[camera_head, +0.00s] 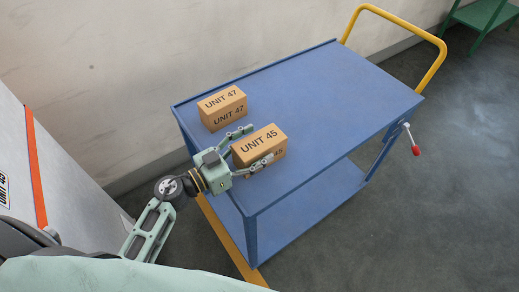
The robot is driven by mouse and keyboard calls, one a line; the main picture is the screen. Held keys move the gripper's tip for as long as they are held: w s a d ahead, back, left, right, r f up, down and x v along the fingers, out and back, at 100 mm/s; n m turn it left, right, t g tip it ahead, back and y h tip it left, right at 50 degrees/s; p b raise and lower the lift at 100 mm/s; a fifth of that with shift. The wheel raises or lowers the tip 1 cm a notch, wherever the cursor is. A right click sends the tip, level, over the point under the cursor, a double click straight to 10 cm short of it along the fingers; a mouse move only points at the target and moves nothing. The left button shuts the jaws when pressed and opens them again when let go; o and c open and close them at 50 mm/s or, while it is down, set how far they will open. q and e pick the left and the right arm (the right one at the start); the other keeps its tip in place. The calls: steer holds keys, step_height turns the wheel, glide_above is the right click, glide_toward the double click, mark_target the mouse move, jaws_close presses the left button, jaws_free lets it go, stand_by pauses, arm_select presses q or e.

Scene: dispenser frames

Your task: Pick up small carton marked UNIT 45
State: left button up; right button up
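The small carton marked UNIT 45 (260,142) is a brown box on the near left part of the blue cart's top. My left gripper (252,146) reaches in from the left with its fingers apart. One finger lies along the carton's far left side and the other in front of its near face, partly hiding the lower label. I cannot tell whether the fingers touch the carton. My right gripper is not in view.
A similar carton marked UNIT 47 (222,106) stands just behind, close to the far finger. The blue cart (340,90) has a clear top to the right, a lower shelf, a yellow handle (402,22) and a red-knobbed lever (414,149). A wall runs behind.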

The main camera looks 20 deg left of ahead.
arm_select(q)
steer(key=c, duration=1.1)
steer(key=shift+r, duration=0.1)
steer(key=shift+c, duration=0.4)
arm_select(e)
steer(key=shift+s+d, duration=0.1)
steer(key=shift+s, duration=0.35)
arm_select(q)
steer(key=shift+r, duration=0.15)
